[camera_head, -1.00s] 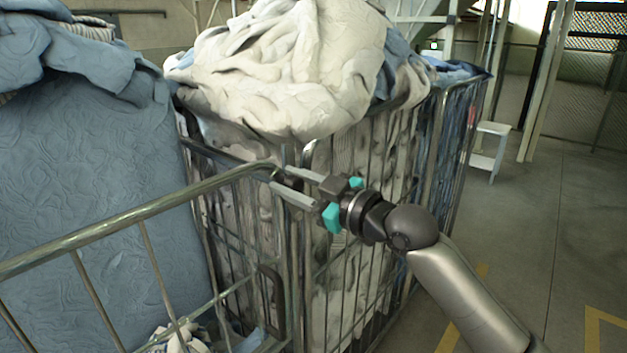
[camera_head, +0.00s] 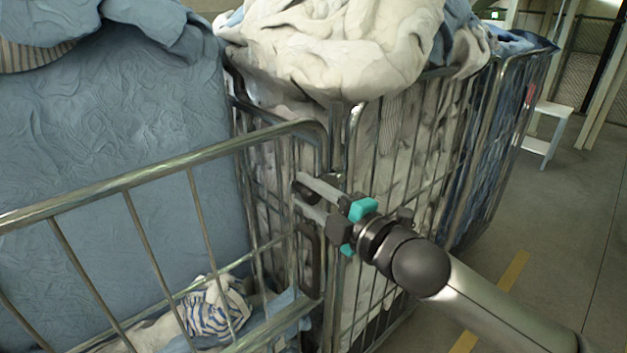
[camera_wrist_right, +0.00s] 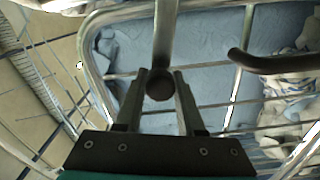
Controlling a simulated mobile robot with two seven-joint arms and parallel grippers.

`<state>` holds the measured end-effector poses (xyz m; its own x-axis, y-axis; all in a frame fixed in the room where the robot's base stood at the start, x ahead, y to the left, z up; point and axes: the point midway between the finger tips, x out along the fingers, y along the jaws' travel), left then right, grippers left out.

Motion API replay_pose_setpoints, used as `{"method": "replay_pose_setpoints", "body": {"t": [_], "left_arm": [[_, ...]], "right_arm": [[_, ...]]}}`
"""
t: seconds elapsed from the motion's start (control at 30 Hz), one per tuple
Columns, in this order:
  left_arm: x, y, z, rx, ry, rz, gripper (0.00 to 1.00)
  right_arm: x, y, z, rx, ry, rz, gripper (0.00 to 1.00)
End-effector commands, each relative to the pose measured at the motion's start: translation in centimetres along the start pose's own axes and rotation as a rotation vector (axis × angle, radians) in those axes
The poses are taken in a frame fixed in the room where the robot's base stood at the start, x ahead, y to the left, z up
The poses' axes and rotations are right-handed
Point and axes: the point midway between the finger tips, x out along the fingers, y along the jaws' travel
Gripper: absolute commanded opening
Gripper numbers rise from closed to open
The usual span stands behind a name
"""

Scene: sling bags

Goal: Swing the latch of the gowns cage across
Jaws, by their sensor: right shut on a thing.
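In the right wrist view, the dark round end of the latch (camera_wrist_right: 159,87) lies between the two fingers (camera_wrist_right: 160,78), under an upright metal bar. The fingers hide part of the latch. My left gripper is not in view.
A second wire cage (camera_head: 425,175), heaped with cream and blue cloth (camera_head: 340,45), stands close behind on the right. A dark curved handle (camera_head: 309,262) hangs just below the latch. Striped cloth (camera_head: 212,310) lies in the front cage. Open floor lies right.

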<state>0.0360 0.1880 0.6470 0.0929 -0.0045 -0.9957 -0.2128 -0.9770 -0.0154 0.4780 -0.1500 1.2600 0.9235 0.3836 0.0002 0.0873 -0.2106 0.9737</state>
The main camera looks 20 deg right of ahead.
Motion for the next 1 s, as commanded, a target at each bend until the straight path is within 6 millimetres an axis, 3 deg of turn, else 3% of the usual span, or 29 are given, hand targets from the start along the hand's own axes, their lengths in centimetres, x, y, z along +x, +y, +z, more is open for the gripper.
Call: {"method": "replay_pose_setpoints", "body": {"t": [0.4, 1.0], "left_arm": [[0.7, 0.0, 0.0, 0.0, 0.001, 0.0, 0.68], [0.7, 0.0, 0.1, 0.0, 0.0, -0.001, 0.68]], "right_arm": [[0.0, -2.3, 0.3, -0.21, -0.001, -0.001, 0.0], [0.0, -2.8, 0.4, -0.249, -0.002, -0.003, 0.0]]}}
